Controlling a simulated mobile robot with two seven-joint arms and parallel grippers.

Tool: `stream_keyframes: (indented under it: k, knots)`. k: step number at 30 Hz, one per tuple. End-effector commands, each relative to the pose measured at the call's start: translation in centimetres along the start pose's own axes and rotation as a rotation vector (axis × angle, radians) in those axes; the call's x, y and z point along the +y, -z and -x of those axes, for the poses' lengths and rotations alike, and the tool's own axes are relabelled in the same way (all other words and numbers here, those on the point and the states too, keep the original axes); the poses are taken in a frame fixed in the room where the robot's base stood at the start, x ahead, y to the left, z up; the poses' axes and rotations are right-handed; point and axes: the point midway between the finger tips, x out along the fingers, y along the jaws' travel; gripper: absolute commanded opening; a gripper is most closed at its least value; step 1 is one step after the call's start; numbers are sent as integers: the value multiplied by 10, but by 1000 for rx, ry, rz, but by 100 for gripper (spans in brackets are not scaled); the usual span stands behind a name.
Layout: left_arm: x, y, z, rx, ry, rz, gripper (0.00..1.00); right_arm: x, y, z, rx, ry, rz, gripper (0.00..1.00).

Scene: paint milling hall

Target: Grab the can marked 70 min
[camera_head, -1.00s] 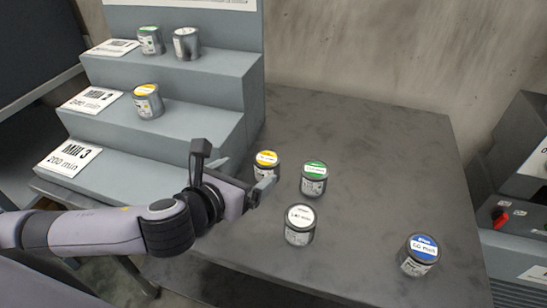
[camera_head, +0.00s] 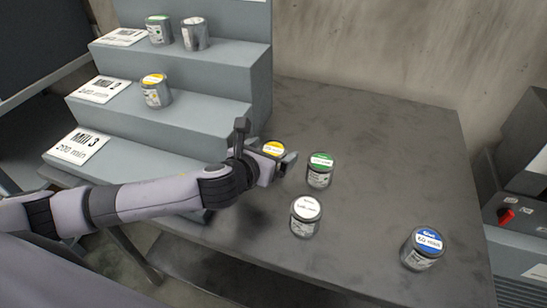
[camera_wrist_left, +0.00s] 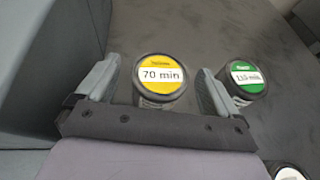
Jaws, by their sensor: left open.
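The can marked 70 min (camera_wrist_left: 160,76) has a yellow lid and stands upright on the table, in the left wrist view. My left gripper (camera_wrist_left: 158,92) is open, with one finger on each side of this can; I cannot tell whether they touch it. In the head view the yellow-lidded can (camera_head: 273,147) is partly hidden behind my left gripper (camera_head: 279,160). My right gripper is not in view.
A green-lidded can (camera_head: 319,170) stands close to the right of it. A white-lidded can (camera_head: 305,216) and a blue-lidded 60 min can (camera_head: 423,249) are nearer the front edge. The stepped rack (camera_head: 218,108) with more cans rises at the left. The table (camera_head: 390,150) is clear at the back.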

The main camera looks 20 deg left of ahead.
Motion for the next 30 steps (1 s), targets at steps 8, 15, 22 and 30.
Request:
stream_keyframes:
  k: [8,15,22,30]
  knots:
    - [-1,0,-14,1,1,0,94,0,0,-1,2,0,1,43]
    - [0,0,-13,1,1,0,68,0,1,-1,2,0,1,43]
    - [0,-1,-13,-1,1,0,31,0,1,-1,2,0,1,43]
    - [0,-6,-11,-3,1,0,31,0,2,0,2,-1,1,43]
